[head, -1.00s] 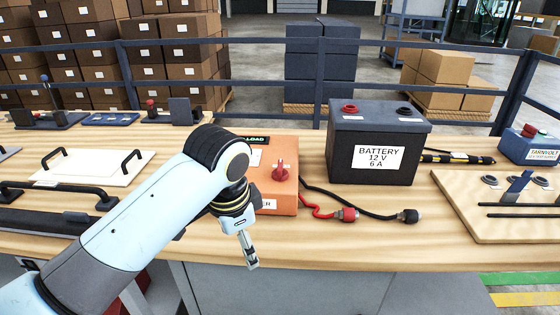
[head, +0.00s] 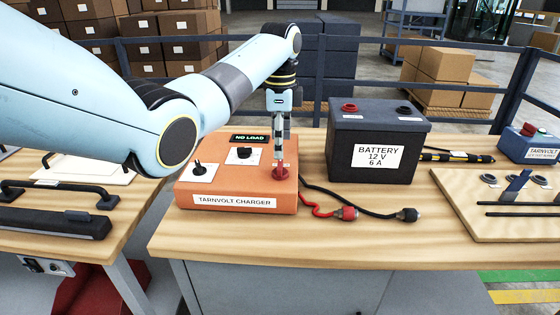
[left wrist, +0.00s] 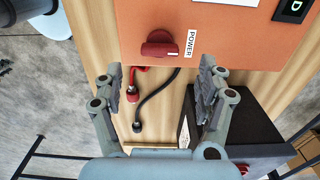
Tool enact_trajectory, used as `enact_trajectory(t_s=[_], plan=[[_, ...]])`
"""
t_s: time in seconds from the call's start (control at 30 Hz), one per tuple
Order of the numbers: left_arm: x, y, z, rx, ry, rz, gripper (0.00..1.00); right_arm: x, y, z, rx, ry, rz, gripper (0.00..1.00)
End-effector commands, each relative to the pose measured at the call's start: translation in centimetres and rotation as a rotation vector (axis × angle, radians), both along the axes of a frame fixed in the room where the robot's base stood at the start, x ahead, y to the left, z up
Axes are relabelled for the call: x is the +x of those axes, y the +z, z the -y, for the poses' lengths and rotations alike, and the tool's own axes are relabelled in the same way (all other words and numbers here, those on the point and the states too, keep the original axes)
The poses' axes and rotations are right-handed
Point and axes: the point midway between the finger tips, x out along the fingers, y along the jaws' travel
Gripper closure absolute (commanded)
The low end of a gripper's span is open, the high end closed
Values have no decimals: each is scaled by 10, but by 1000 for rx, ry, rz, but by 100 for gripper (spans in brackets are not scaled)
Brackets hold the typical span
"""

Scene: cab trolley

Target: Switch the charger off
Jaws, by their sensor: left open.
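The orange Tarnvolt charger (head: 232,188) sits on the wooden bench, and its display (head: 250,138) reads "NO LOAD". Its red power knob (head: 281,173) is on the top at the right; in the left wrist view the knob (left wrist: 160,44) lies beside the "POWER" label (left wrist: 191,44). My left gripper (head: 280,152) points down over the knob, and its fingers partly hide the knob in the head view. In the left wrist view the gripper (left wrist: 160,75) is open, its fingers spread to either side and slightly below the knob. My right gripper is not in view.
Two black dials (head: 198,170) (head: 244,153) are left of the knob. A dark battery (head: 345,150) stands to the right. Red (head: 347,213) and black (head: 409,215) cable ends lie in front of it. A wooden board (head: 480,225) is further right.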

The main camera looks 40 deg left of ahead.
Motion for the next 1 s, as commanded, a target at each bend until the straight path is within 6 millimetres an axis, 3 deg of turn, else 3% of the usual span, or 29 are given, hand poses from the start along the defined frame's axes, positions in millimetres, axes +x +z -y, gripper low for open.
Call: enact_trajectory(t_s=[0.1, 0.3, 0.7, 1.0], plan=[[-1, -25, 0, 0, 1, -4, 26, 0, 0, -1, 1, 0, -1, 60], [-1, -52, 1, 0, 1, -1, 26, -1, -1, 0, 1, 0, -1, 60], [0, -60, 0, 1, 1, 1, 28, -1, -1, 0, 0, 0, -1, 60], [0, -60, 0, 1, 1, 1, 67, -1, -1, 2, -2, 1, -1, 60]])
